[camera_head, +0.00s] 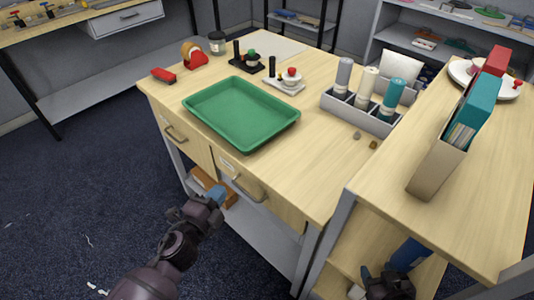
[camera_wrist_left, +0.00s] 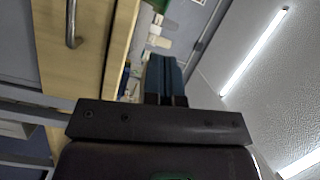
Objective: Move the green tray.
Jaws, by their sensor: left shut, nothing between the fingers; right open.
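The green tray (camera_head: 241,113) is empty and lies flat on the wooden table, near its front left edge, in the head view. A bit of green at the top of the left wrist view (camera_wrist_left: 156,4) looks like the tray. My left gripper (camera_head: 218,193) is shut and empty, below the tabletop in front of the drawers, apart from the tray. Its blue fingers also show in the left wrist view (camera_wrist_left: 165,75). My right gripper (camera_head: 409,258) is open at the lower right, beside the second table and far from the tray; its fingers are partly hidden.
A drawer handle (camera_head: 248,189) juts out near my left gripper. Behind the tray stand a tape dispenser (camera_head: 193,55), a jar (camera_head: 217,43) and small stands. A grey divided bin (camera_head: 360,113) holds thread cones. Bare tabletop (camera_head: 310,165) lies right of the tray.

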